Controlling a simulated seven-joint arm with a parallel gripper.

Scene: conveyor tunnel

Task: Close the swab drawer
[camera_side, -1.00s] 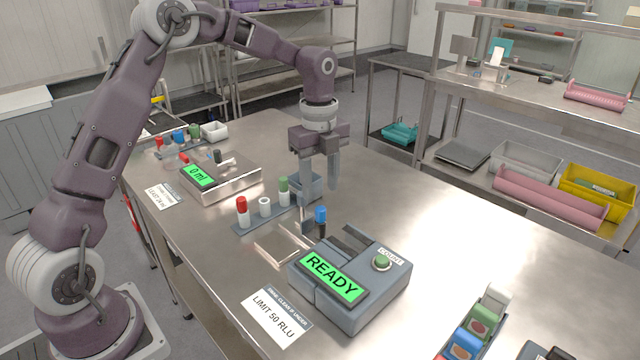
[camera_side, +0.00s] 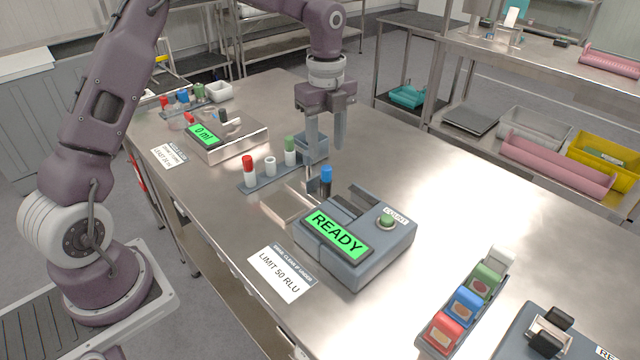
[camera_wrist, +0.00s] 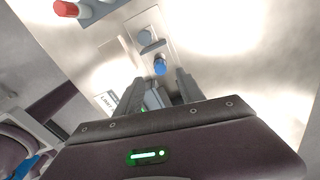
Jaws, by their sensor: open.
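The swab reader (camera_side: 355,243) is a grey box with a green READY screen and a green button on the bench. A blue-capped swab (camera_side: 326,180) stands upright at the reader's far left side; its cap also shows in the wrist view (camera_wrist: 160,66). The swab drawer seems to be the part around this swab; its outline is hard to make out and I cannot tell how far it is out. My gripper (camera_side: 325,162) is open, pointing down close above and behind the swab. In the wrist view, the blue cap appears just beyond the gap between my fingertips (camera_wrist: 159,80).
A scale (camera_side: 228,140) is further back. A holder with coloured blocks (camera_side: 465,308) is at front right.

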